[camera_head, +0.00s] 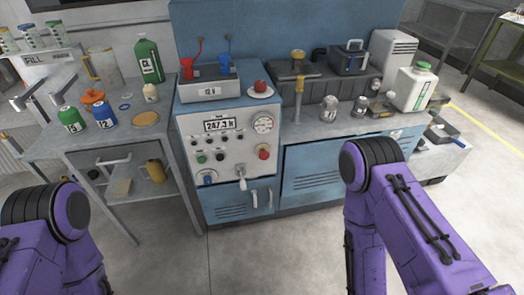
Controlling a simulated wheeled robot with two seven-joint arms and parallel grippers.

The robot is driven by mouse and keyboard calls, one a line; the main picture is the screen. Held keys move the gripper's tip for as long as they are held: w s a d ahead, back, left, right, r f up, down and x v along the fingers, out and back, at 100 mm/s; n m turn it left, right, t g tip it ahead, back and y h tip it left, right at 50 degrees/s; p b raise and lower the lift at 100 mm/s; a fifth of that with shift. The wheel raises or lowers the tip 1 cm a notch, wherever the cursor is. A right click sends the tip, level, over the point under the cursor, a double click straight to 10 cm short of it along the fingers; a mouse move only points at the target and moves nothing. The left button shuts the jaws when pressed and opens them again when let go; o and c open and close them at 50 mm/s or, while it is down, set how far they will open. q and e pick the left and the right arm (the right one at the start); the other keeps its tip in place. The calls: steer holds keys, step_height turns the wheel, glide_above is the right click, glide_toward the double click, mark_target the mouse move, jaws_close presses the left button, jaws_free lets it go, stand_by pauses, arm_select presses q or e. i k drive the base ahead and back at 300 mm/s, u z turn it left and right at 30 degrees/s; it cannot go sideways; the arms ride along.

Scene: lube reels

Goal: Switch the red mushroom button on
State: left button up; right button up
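A red round knob (263,153), which looks like a mushroom button, sits at the right side of the grey control panel (230,160) on the blue cabinet. It is below a round gauge (263,124) and right of small green, black and red buttons. I cannot tell from here whether it is pressed or out. Another red round thing (260,86) sits on a white dish on top of the cabinet. My purple arms show at lower left and lower right, both apart from the panel. Neither gripper shows.
A grey shelf table with green and blue bottles (101,116) stands left of the panel. A lever (241,179) and blue knob (208,178) are low on the panel. A bench with a white jug (414,88) is at right. The floor in front (240,255) is clear.

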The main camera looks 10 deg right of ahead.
mark_target(264, 155)
steer(key=u, duration=1)
steer(key=i, duration=0.35)
steer(key=z, duration=0.55)
